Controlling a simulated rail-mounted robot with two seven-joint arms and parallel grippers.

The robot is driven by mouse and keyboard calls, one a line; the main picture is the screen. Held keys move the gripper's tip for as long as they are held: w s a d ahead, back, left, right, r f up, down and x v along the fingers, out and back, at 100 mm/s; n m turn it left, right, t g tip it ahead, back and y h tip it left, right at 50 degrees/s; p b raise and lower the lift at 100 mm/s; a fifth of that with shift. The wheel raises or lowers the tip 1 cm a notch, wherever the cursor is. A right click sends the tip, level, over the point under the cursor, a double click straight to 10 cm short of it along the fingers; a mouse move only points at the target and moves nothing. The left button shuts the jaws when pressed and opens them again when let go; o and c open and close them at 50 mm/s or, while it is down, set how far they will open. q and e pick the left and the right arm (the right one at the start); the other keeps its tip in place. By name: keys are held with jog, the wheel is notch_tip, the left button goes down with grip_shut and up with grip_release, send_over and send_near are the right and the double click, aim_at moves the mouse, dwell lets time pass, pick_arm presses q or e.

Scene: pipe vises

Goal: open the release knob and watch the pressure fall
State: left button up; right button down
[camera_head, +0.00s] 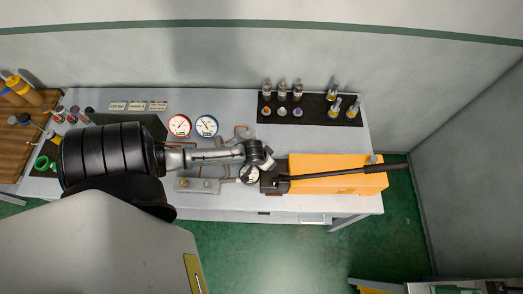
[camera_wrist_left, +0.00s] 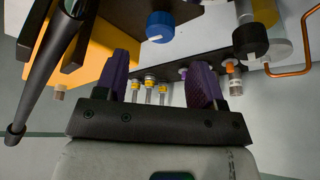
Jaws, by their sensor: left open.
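The orange hand pump (camera_head: 335,176) lies at the right of the bench, with a long black lever (camera_head: 345,172) along its top. I cannot tell which is the release knob. My right gripper is not in view.
A red-ringed gauge (camera_head: 179,125) and a blue-ringed gauge (camera_head: 207,125) stand behind my arm. A black mat (camera_head: 312,118) with several small fittings lies at the back right. A copper pipe (camera_wrist_left: 290,70) runs at the right of the left wrist view.

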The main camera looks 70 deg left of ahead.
pick_arm(q)
jog(key=v, duration=0.7)
jog(key=shift+r, duration=0.25)
dwell(0.3)
jog(key=s+d+r+m+h, duration=0.1)
jog(key=s+d+r+m, duration=0.2)
jog(key=d, duration=0.5)
jog(key=s+d+r+m, duration=0.3)
jog(key=s+d+r, duration=0.2)
jog(key=d, duration=0.4)
jog(key=shift+s+d+r+g+h, duration=0.2)
jog(key=shift+r+g+h, duration=0.2)
jog(key=shift+r, duration=0.3)
